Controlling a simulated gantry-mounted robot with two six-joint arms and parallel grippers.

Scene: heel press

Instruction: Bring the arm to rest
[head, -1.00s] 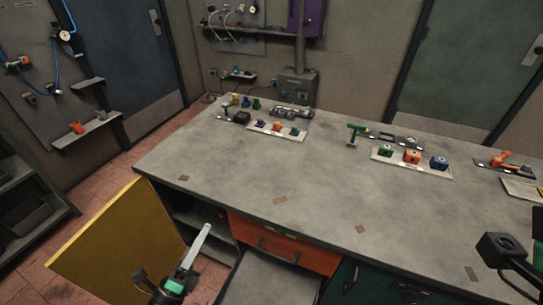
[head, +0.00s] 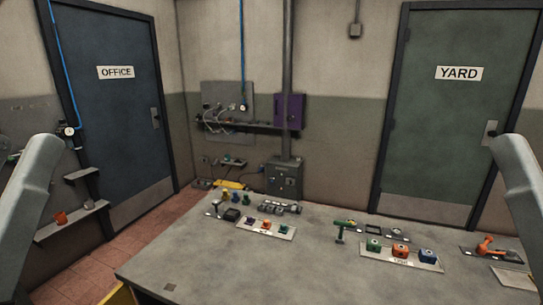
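Neither gripper shows in the head view. A grey link of my own arm stands upright at the left edge, and another stands at the right edge. Both are clear of the workbench (head: 300,270) as far as I can see. The ends of both arms are out of the picture, so whether the grippers are open or hold anything is hidden.
On the bench stand a tray of small coloured parts (head: 266,231), a green press-like tool (head: 340,230), a tray of coloured blocks (head: 390,257) and an orange-handled tool (head: 488,246). A grey box (head: 284,180) is behind. The bench's near middle is clear.

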